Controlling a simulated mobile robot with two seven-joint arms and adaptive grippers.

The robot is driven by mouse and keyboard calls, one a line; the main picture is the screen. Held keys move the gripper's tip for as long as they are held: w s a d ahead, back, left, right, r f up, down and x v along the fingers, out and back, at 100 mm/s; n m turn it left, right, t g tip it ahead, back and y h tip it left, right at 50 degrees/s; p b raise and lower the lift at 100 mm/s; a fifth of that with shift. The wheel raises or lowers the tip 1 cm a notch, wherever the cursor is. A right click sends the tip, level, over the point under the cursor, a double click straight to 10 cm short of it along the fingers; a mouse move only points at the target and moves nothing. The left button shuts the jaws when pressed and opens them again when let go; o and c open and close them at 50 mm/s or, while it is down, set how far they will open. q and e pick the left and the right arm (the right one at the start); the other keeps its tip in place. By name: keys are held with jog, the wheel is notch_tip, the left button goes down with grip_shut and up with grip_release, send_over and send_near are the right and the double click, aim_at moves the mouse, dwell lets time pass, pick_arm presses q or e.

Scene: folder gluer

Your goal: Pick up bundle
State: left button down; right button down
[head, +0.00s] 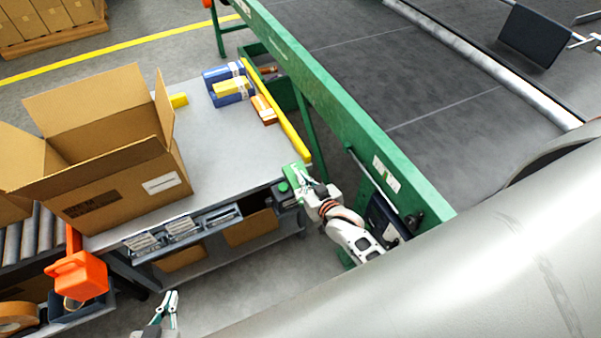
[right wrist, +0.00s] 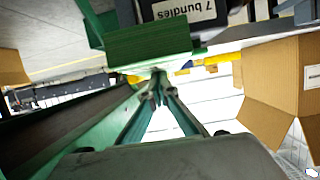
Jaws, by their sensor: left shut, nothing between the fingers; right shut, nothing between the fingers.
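A green block with a finely lined face (right wrist: 150,42), which looks like a bundle, is just beyond the right fingertips in the right wrist view. In the head view a green piece (head: 292,171) shows at the table's near right corner, partly hidden by my right gripper (head: 308,186). The right gripper (right wrist: 157,88) is shut and empty; its fingers converge below the block, and contact cannot be told. Blue bundles (head: 222,73), some with yellow on top, and an orange bundle (head: 264,109) lie farther back on the table. My left gripper (head: 170,298) is shut and empty, low in front of the table.
An open cardboard box (head: 120,180) stands on the grey table (head: 215,160). A yellow rail (head: 278,115) edges the table beside the green conveyor frame (head: 340,105). A "7 bundles" label (right wrist: 183,9) shows behind the green block. An orange box (head: 78,275) hangs at the left.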

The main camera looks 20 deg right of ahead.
jog(key=shift+s+f, duration=0.15)
jog(key=shift+f, duration=0.15)
